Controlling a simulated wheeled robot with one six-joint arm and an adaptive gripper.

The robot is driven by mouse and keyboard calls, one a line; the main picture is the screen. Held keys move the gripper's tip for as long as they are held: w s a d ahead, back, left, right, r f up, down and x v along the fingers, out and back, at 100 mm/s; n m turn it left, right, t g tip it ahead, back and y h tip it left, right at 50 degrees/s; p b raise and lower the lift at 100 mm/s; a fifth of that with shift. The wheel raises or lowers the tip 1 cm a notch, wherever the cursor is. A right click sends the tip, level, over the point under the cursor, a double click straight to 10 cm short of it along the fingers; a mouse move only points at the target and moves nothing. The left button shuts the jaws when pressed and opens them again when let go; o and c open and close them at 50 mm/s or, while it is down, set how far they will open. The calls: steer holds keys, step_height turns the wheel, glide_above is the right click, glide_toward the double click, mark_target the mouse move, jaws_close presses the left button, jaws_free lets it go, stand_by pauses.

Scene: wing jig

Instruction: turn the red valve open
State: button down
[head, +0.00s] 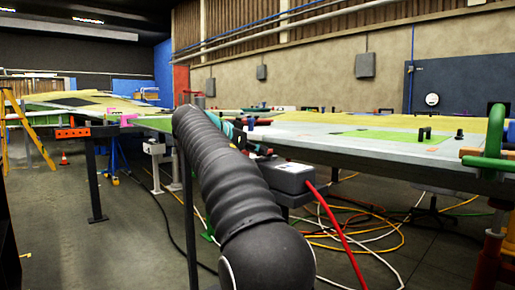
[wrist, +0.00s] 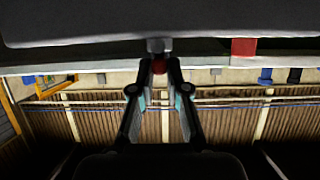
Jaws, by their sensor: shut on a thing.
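In the wrist view my gripper (wrist: 160,72) has its two dark fingers drawn together at the tips. How far the valve is turned cannot be told. In the head view my black ribbed arm covers the middle, and I cannot clearly make out the valve there.
A long wing panel on a jig (head: 375,135) runs to the right. A grey box (head: 288,178) with a red cable is close beside my arm. Loose cables (head: 375,235) lie on the floor. A yellow ladder (head: 22,125) stands at left. A red block (wrist: 243,46) shows in the wrist view.

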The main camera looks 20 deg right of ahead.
steer(key=shift+f, duration=0.1)
steer(key=c, duration=1.2)
jaws_free()
steer(key=shift+o, duration=0.2)
steer(key=v, duration=1.2)
